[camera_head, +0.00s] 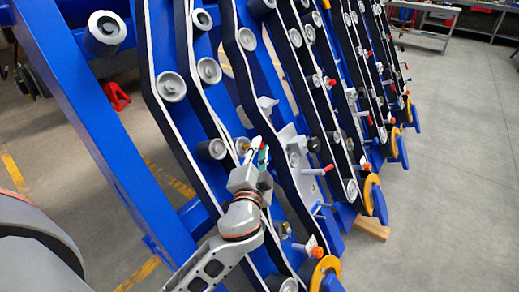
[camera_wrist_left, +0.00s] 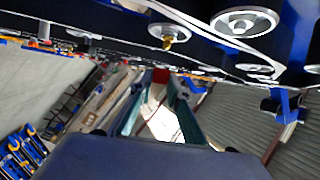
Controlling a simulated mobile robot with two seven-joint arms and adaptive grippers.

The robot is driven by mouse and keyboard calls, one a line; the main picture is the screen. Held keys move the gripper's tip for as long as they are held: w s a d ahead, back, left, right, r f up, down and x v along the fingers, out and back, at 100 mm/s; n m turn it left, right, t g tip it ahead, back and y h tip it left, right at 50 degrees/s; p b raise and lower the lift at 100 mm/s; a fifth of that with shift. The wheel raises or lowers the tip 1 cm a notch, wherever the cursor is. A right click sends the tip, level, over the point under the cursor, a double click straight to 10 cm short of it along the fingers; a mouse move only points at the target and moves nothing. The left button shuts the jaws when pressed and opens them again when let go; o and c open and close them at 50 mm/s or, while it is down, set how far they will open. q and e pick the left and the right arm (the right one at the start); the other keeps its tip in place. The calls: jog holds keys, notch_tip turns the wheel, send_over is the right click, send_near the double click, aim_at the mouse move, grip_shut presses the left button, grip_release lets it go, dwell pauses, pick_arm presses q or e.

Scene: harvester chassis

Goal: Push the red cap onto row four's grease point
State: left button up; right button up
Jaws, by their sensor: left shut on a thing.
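My left gripper (camera_head: 258,157) reaches up from the bottom of the head view to the blue harvester rows (camera_head: 168,140). In the left wrist view its two fingers (camera_wrist_left: 160,88) run forward and are shut on a small red cap (camera_wrist_left: 161,75) at their tips. In the head view the cap is too small to make out clearly. A small brass-coloured fitting (camera_wrist_left: 168,41) shows in the left wrist view below a round grey roller, above and apart from the cap. I cannot tell which row it belongs to. My right gripper is not in view.
Grey rollers (camera_head: 171,87) and dark belts line the rows around the gripper. A red-tipped pin (camera_head: 318,171) sticks out to its right. Yellow rings (camera_head: 325,268) stand at the row ends. A wooden block (camera_head: 372,228) lies on the floor. Open floor (camera_head: 450,150) is at right.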

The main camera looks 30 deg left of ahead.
pick_arm(q)
jog(key=shift+w+a+f, duration=0.1)
jog(key=shift+a+f, duration=0.4)
jog(key=shift+a, duration=0.3)
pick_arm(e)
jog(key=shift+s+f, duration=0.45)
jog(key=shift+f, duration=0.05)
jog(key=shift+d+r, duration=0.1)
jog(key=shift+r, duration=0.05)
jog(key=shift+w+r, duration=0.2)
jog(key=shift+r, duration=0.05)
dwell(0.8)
pick_arm(q)
jog(key=shift+w+a+f, duration=0.1)
jog(key=shift+a+f, duration=0.5)
jog(key=shift+a, duration=0.35)
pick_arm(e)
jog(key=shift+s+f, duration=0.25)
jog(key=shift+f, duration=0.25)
pick_arm(q)
jog(key=o, duration=0.8)
